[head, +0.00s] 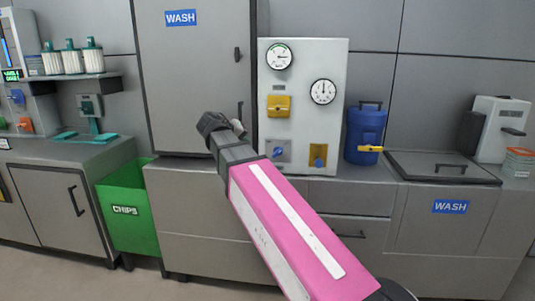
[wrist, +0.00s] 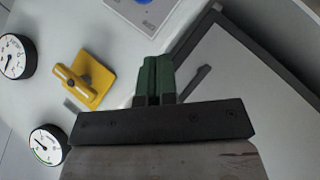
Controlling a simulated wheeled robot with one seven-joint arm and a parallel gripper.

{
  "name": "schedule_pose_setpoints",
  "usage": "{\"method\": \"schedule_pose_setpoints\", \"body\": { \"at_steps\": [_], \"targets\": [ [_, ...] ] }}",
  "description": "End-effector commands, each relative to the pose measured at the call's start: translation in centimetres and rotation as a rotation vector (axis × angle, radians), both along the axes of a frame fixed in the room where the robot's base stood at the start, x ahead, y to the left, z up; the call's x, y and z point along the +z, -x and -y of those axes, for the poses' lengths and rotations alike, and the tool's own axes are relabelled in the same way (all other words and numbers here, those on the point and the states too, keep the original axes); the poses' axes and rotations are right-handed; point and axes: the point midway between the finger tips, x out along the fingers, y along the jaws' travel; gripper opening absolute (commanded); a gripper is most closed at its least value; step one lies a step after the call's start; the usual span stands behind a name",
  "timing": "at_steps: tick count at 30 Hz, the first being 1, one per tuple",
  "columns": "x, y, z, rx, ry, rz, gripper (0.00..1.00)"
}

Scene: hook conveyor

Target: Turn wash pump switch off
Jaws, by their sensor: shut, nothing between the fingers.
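I cannot read which is the wash pump switch. In the wrist view the yellow switch (wrist: 82,80), with a raised handle, is left of my gripper. My gripper (wrist: 155,72) is shut and empty, its green fingertips together beside the panel's edge, apart from the switch. In the head view its fingers are mostly hidden by my wrist.
Two round gauges (head: 279,56) (head: 323,91) sit on the panel. A grey WASH cabinet door (head: 195,80) is just left of it, close to my gripper. A blue container (head: 365,130) with a yellow tap stands right of the panel. A green CHIPS bin (head: 125,210) is lower left.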

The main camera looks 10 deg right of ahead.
Motion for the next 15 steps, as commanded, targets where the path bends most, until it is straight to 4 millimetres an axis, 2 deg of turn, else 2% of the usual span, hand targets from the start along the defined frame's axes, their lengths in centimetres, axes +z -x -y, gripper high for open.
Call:
{"method": "schedule_pose_setpoints", "body": {
  "at_steps": [10,15],
  "targets": [
    [-0.1,-0.1,0.1,0.0,0.0,0.0,0.0],
    [-0.9,-0.9,1.2,0.0,0.0,-0.001,0.0]
  ]
}}
